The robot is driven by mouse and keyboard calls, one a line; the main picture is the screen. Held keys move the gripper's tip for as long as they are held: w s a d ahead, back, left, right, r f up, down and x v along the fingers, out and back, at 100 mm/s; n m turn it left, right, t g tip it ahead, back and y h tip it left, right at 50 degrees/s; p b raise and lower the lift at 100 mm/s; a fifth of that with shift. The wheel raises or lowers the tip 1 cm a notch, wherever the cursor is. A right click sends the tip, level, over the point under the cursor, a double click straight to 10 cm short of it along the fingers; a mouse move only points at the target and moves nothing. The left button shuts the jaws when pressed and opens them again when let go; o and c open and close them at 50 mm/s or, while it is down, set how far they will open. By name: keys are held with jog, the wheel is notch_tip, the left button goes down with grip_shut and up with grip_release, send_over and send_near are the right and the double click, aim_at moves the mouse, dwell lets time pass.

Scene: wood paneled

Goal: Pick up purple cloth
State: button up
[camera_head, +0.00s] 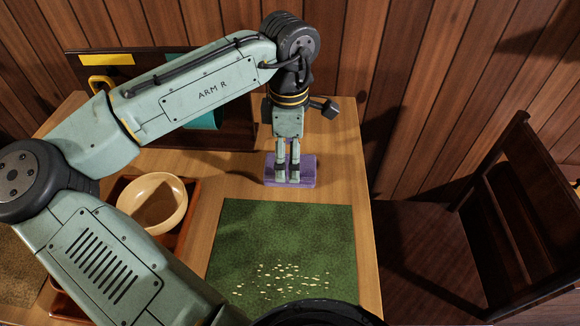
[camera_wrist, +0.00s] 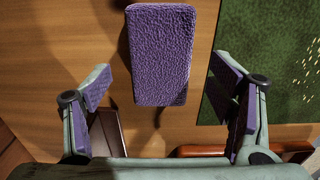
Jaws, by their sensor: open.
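The purple cloth (camera_head: 304,170) is a small folded rectangular block with a rough texture. It lies on the wooden table (camera_head: 228,184) toward the back right in the head view. In the wrist view the cloth (camera_wrist: 160,55) is at the top middle, beyond the fingers. My gripper (camera_head: 288,180) is over the cloth in the head view and hides part of it. In the wrist view my gripper (camera_wrist: 168,90) is open, with its fingers spread wider than the cloth and nothing between the fingertips.
A green mat (camera_head: 290,235) with scattered pale flakes lies in front of the cloth. A cream bowl (camera_head: 152,202) sits on a reddish-brown tray (camera_head: 190,215) at left. A dark wooden chair (camera_head: 500,210) stands right of the table. A wood-paneled wall (camera_head: 420,90) is behind.

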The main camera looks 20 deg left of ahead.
jog(key=shift+f, duration=1.6)
jog(key=shift+d, duration=0.1)
jog(key=shift+c, duration=0.2)
jog(key=c, duration=1.3)
jog(key=shift+r, duration=0.15)
jog(key=shift+r, duration=0.25)
jog(key=r, duration=0.2)
jog(key=shift+s+r+b, duration=0.3)
jog(key=shift+r+b, duration=0.05)
jog(key=shift+b, duration=0.05)
jog(key=s, duration=0.5)
jog(key=s+d+r+b, duration=0.1)
jog(key=s, duration=0.4)
jog(key=s+b, duration=0.1)
jog(key=s, duration=0.4)
jog(key=shift+s+d+r, duration=0.15)
jog(key=shift+d+r, duration=0.1)
jog(key=shift+d, duration=0.15)
